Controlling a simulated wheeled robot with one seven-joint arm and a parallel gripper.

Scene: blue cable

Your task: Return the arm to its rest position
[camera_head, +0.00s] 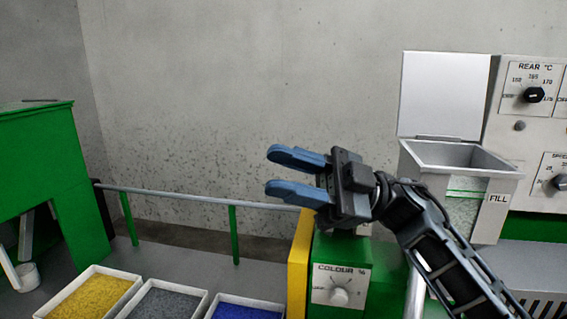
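My gripper (270,170) is in the middle of the head view, at the end of my arm, which comes in from the lower right. Its two blue fingers point left and stand apart with a clear gap between them. Nothing is between the fingers. The gripper appears in front of the grey wall and above a green box with a "COLOUR %" dial (339,297). The base of my arm is out of view.
An open grey hopper (445,156) marked "FILL" has its lid raised. A panel with knobs (533,94) is at right. Trays of yellow (92,303), grey (166,305) and blue (245,312) granules sit lower left. A railing (190,196) and green machine (50,160) stand behind.

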